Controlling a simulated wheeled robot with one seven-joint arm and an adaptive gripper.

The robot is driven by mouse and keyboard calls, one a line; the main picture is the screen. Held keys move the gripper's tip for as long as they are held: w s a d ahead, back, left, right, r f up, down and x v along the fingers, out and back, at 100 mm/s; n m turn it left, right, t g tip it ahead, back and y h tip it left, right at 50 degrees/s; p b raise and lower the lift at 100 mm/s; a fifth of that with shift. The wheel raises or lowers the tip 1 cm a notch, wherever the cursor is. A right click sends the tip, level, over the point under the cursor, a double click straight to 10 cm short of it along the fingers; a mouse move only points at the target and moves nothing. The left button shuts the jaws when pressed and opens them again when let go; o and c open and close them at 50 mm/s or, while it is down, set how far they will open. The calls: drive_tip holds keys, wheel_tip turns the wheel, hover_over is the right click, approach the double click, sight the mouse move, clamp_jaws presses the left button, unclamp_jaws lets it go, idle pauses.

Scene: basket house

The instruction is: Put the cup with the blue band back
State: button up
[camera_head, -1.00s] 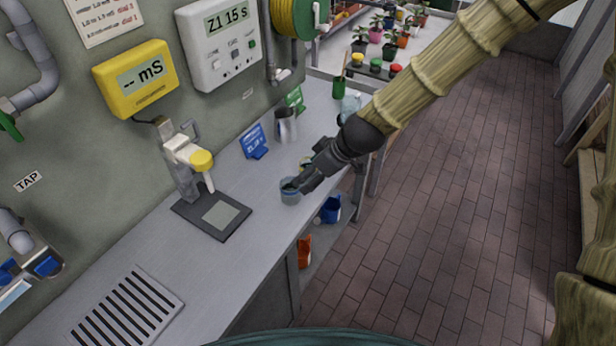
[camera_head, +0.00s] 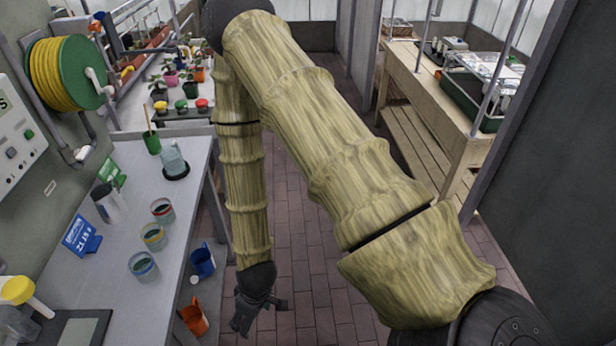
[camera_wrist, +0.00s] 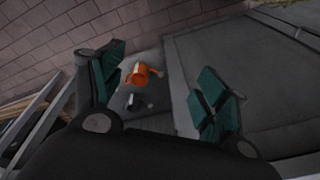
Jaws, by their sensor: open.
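The cup with the blue band (camera_head: 143,267) stands upright on the grey counter (camera_head: 105,285), nearest of a row of three cups. The cup with the yellow band (camera_head: 153,237) and the cup with the red band (camera_head: 163,210) stand behind it. All three hold dark contents. My gripper (camera_head: 246,322) is open and empty, off the counter's right side over the aisle, apart from the cups. In the wrist view its teal-padded fingers (camera_wrist: 163,88) are spread; no cup shows between them there.
A blue jug (camera_head: 203,261) and an orange jug (camera_head: 194,318) sit below the counter's right edge. A blue card (camera_head: 81,237), a metal pitcher (camera_head: 108,203) and a clear bottle (camera_head: 173,160) stand on the counter. A wooden bench (camera_head: 430,110) is at right.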

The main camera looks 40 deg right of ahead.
drive_tip(key=s+d+f+m, duration=0.2)
drive_tip(key=s+d+f, duration=0.1)
drive_tip(key=s, duration=0.4)
drive_tip(key=s+d+f+m+g+h, duration=0.1)
drive_tip(key=s+d+f+m, duration=0.1)
drive_tip(key=s, duration=0.6)
drive_tip(key=shift+s+d+f, duration=0.3)
drive_tip(key=shift+d+f, duration=0.35)
drive_tip(key=shift+f, duration=0.05)
wheel_tip(320, 180, down, 3)
drive_tip(key=b, duration=0.3)
drive_tip(key=shift+f, duration=0.15)
